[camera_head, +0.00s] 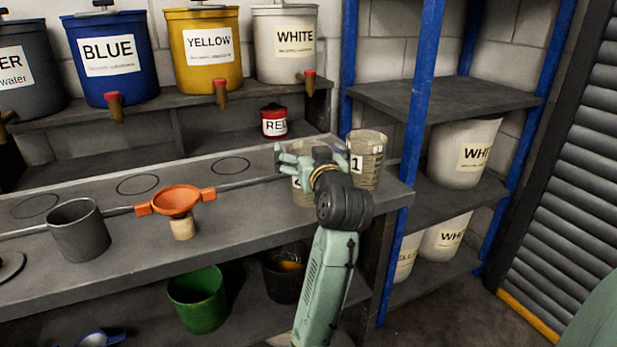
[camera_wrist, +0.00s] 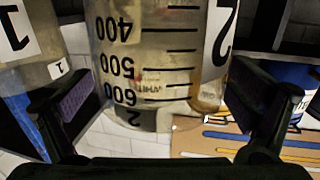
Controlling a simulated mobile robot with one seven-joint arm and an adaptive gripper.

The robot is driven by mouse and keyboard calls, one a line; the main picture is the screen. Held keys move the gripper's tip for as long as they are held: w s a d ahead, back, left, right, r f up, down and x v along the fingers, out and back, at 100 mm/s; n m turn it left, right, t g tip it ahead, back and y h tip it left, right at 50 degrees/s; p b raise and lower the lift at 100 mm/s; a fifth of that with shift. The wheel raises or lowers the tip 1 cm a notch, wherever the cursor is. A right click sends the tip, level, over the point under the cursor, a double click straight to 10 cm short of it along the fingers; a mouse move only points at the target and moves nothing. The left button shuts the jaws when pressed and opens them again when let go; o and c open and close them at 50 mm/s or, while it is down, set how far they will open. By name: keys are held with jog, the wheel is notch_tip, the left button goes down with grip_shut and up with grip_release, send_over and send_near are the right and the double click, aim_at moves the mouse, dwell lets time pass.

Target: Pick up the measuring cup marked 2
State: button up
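The measuring cup marked 2 (camera_wrist: 150,60) is clear with a black scale and fills the middle of the wrist view, where it appears upside down. In the head view the cup (camera_head: 301,193) stands on the bench's right end, mostly hidden by my gripper (camera_head: 302,160). In the wrist view my gripper (camera_wrist: 168,108) is open, with one finger on each side of the cup. Small gaps seem to show beside both fingers; contact is not clear. The measuring cup marked 1 (camera_head: 368,165) stands just right of it and shows at the wrist view's left edge (camera_wrist: 22,45).
On the bench (camera_head: 250,215) stand an orange funnel piece (camera_head: 176,201) and a grey cup (camera_head: 78,232). A small red pot (camera_head: 273,121) and paint buckets with taps are behind. A blue shelf post (camera_head: 415,120) rises close right of cup 1.

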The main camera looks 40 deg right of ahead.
jog(key=c, duration=1.2)
jog(key=shift+r, duration=0.15)
